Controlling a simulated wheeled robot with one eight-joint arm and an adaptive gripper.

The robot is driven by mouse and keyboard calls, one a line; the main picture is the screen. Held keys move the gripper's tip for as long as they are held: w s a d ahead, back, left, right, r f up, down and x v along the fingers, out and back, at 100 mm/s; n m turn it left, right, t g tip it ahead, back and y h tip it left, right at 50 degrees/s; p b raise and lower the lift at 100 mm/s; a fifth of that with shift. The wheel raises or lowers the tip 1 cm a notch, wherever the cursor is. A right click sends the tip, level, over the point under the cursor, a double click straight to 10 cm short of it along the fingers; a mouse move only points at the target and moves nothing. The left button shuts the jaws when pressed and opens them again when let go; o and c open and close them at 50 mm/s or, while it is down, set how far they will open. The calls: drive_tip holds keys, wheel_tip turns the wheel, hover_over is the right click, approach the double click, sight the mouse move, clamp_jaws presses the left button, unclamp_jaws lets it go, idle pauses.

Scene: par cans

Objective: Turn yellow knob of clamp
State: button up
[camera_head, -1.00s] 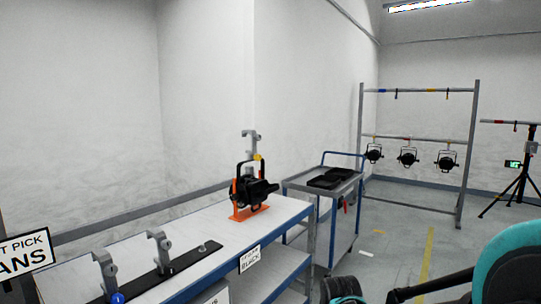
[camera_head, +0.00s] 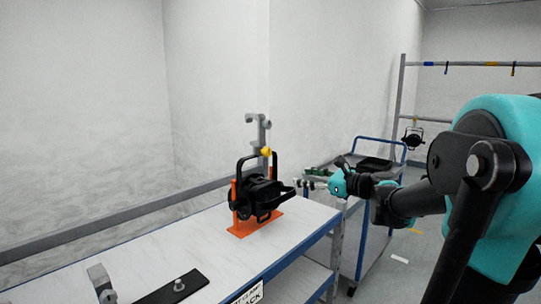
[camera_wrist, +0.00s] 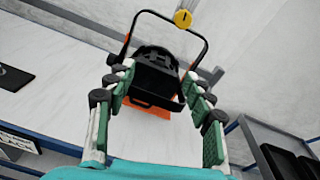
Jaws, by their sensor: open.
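A grey clamp (camera_head: 259,129) stands upright on top of the yoke of a black par can (camera_head: 262,195). Its yellow knob (camera_head: 266,151) sits low on the clamp, just above the yoke. The par can rests in an orange stand (camera_head: 241,229) on the bench. In the wrist view the yellow knob (camera_wrist: 182,18) is at the top, beyond my fingertips, beside the black yoke. My gripper (camera_head: 310,180) is to the right of the par can, apart from the knob and lower than it. In the wrist view my gripper (camera_wrist: 158,78) is open and empty, its fingers framing the par can body (camera_wrist: 152,82).
The white bench (camera_head: 150,256) carries a black strip (camera_head: 172,288) with a grey clamp (camera_head: 101,283) at the front left. A blue cart (camera_head: 375,225) with black trays stands right of the bench. A rack (camera_head: 398,95) is behind. The wall lies behind the bench.

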wheel_tip(320, 180, up, 4)
drive_tip(key=w+f+m+t, duration=0.1)
drive_tip(key=w+m, duration=0.1)
drive_tip(key=y, duration=0.1)
approach(269, 153)
drive_tip(key=shift+m, duration=0.3)
drive_tip(key=x, duration=0.9)
drive_tip(key=shift+w+a+f, duration=0.1)
drive_tip(key=shift+w+a, duration=0.1)
drive_tip(key=shift+c, duration=0.3)
drive_tip(key=c, duration=1.1)
drive_tip(key=shift+n, duration=0.4)
